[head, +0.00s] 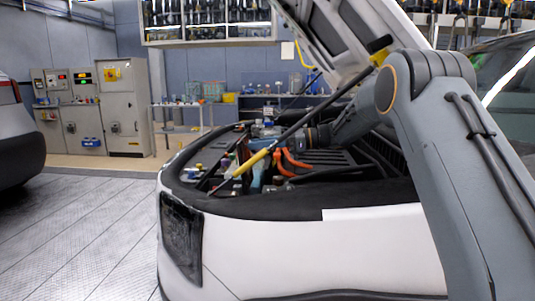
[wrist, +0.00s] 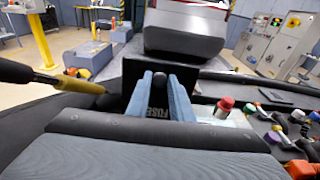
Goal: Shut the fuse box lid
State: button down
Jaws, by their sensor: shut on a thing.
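The fuse box lid (wrist: 134,82) is a black panel marked FUSE in the wrist view. It stands raised, facing the camera, in the engine bay. My gripper (wrist: 158,77) has its two blue fingers shut on the lid at a small dark knob near the upper middle. The fingers cover parts of the lid, and its hinge and the box below are hidden. In the head view my arm reaches into the bay from the right, and the lid is too small to make out there.
A prop rod with a yellow grip (head: 249,163) crosses the bay under the raised hood (head: 335,30). It shows close on the left in the wrist view (wrist: 82,86). Orange hoses (head: 290,161) and a red cap (wrist: 226,103) are nearby.

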jog(key=shift+w+a+r, duration=0.1)
jog(key=shift+a+r, duration=0.05)
jog(key=shift+r, duration=0.35)
jog(key=c, duration=1.6)
grip_release()
jog(key=shift+r, duration=0.1)
jog(key=shift+f, duration=0.25)
jog(key=d, duration=0.5)
jog(key=d+r+b, duration=0.1)
jog(key=d, duration=0.1)
jog(key=shift+s+d, duration=0.2)
jog(key=shift+d, duration=0.2)
